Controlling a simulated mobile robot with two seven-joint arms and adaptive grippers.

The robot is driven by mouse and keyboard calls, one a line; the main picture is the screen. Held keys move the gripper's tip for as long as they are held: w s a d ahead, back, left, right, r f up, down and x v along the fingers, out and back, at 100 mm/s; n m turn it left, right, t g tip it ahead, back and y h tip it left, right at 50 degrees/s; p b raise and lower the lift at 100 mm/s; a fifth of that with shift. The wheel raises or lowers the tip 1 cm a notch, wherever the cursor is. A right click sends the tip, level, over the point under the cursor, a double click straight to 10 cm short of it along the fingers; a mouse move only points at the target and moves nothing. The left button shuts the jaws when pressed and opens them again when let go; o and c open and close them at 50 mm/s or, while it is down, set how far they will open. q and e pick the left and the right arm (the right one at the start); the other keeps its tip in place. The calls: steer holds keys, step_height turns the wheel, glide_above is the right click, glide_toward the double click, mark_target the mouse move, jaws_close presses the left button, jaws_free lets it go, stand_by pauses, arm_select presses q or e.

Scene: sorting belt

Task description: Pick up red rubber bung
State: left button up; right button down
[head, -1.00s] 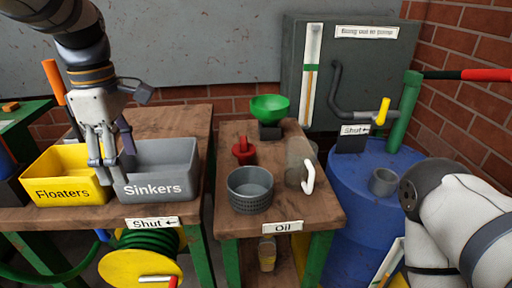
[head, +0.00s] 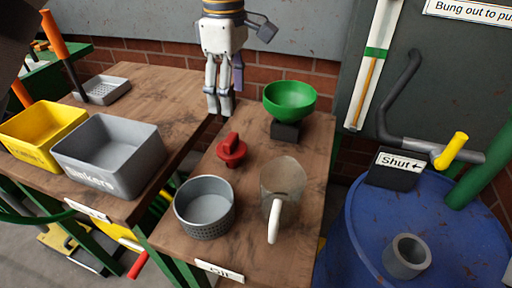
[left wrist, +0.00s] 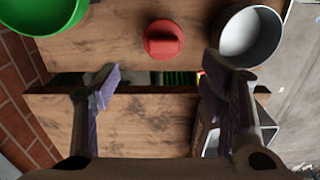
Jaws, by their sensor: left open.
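The red rubber bung (head: 231,151) stands on the right wooden table, between the grey perforated basket and the green bowl. It also shows in the left wrist view (left wrist: 163,39), beyond the fingertips and between their lines. My left gripper (head: 220,108) is open and empty, pointing down above the gap between the two tables, behind and a little left of the bung. In the left wrist view its two fingers (left wrist: 163,85) are wide apart with nothing between them. My right gripper is in neither view.
Near the bung are a grey perforated basket (head: 204,207), a clear jug (head: 281,187) with a white handle, and a green bowl (head: 290,99) on a dark block. Yellow (head: 41,135) and grey (head: 108,154) bins stand on the left table. A blue drum (head: 428,222) is at right.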

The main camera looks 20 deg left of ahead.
mark_target(230, 138)
arm_select(q)
steer(key=f, duration=1.1)
steer(key=shift+s+a+f, duration=0.3)
steer(key=shift+s+f, duration=0.05)
steer(key=shift+f, duration=0.05)
jaws_close()
